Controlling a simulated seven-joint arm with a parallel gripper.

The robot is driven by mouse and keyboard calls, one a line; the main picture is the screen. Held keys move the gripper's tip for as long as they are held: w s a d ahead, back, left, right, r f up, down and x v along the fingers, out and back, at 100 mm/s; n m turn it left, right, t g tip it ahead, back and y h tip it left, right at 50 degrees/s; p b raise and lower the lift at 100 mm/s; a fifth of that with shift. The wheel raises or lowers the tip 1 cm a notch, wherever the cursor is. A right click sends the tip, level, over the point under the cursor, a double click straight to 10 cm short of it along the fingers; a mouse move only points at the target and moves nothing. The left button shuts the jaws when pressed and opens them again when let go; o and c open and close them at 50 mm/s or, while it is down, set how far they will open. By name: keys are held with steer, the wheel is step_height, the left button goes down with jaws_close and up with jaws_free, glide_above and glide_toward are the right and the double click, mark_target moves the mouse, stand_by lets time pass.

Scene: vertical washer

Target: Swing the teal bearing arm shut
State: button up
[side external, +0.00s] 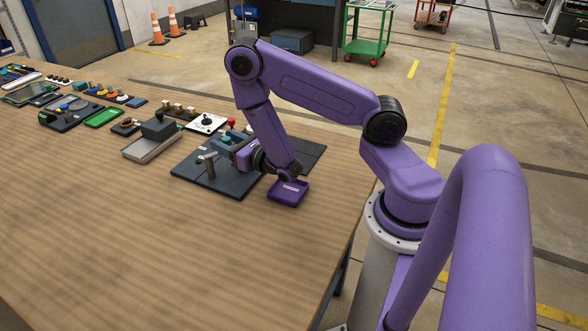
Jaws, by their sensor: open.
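The vertical washer stand is a dark base plate (193,178) on the wooden table, with a short grey post (209,166) standing on it. A teal part (229,138), which looks like the bearing arm, shows behind the post, partly hidden by my wrist. Its swing angle is too small to tell. My purple gripper (241,156) is low over the plate, to the right of the post and just in front of the teal part. It is open, and its fingertips are hard to make out. I cannot tell whether it touches the teal part.
A grey device with a dark block (153,141) stands left of the plate. A white joystick box (207,124) is behind it. Several small gadgets, including a green tray (104,117), line the table's far left. The front of the wooden table (150,240) is clear.

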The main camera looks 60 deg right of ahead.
steer(key=shift+s+a+m+h, duration=0.1)
steer(key=shift+a+m+h, duration=0.1)
steer(key=shift+m+h, duration=0.15)
steer(key=s+a+m+g+h, duration=0.2)
steer(key=a+m+g+h, duration=0.5)
steer(key=a, duration=0.5)
steer(key=s+a+m+g+h, duration=0.3)
steer(key=a+m+g+h, duration=0.4)
steer(key=a, duration=0.4)
steer(key=s+d+r+m+g+y, duration=0.1)
steer(key=s+d+r+m+y, duration=0.1)
steer(key=s+y, duration=0.3)
steer(key=s+d+r+m+g+y, duration=0.1)
steer(key=s+d+r+y, duration=0.3)
steer(key=s, duration=0.4)
steer(key=s+d+r+m+g+y, duration=0.1)
steer(key=s+d+r+m+y, duration=0.2)
steer(key=s+d+y, duration=0.2)
steer(key=shift+s+g+y, duration=0.3)
steer(key=shift+s+y, duration=0.15)
steer(key=shift+s, duration=0.8)
